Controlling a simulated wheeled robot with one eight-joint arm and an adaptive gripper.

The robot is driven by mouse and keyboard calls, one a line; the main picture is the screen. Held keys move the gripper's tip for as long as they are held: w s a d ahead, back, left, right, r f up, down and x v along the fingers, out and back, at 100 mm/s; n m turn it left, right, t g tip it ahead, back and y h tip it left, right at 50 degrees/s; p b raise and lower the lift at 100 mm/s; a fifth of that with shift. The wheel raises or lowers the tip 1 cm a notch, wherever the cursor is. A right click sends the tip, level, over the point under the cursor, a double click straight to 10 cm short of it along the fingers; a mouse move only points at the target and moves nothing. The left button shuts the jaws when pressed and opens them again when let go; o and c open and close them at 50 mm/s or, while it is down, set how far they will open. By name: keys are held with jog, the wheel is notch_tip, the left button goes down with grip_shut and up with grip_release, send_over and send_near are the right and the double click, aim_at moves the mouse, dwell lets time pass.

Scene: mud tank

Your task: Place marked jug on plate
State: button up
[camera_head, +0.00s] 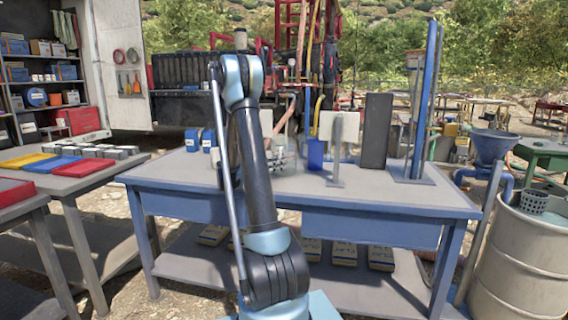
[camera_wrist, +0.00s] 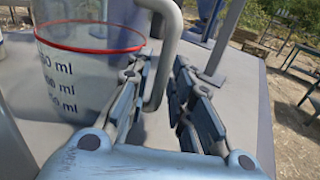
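The marked jug (camera_wrist: 85,75) is a clear vessel with ml markings and a red line around it, upright on the bench at the left of the wrist view. Its grey handle (camera_wrist: 170,45) comes down between the two fingers of my gripper (camera_wrist: 162,78). The fingers are apart on either side of the handle, with a gap visible on the right. In the head view my arm hides the gripper, and the jug is hard to make out behind the arm. I cannot clearly identify the plate in either view.
The grey-topped bench (camera_head: 425,200) holds a blue cup (camera_head: 316,154), a dark upright block (camera_head: 376,131) and a tall blue stand (camera_head: 422,120). Small blue containers (camera_head: 193,140) stand at its back left. A drum (camera_head: 520,250) is at the right. The front right bench top is clear.

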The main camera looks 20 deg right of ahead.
grip_shut()
jog(key=shift+r, duration=0.15)
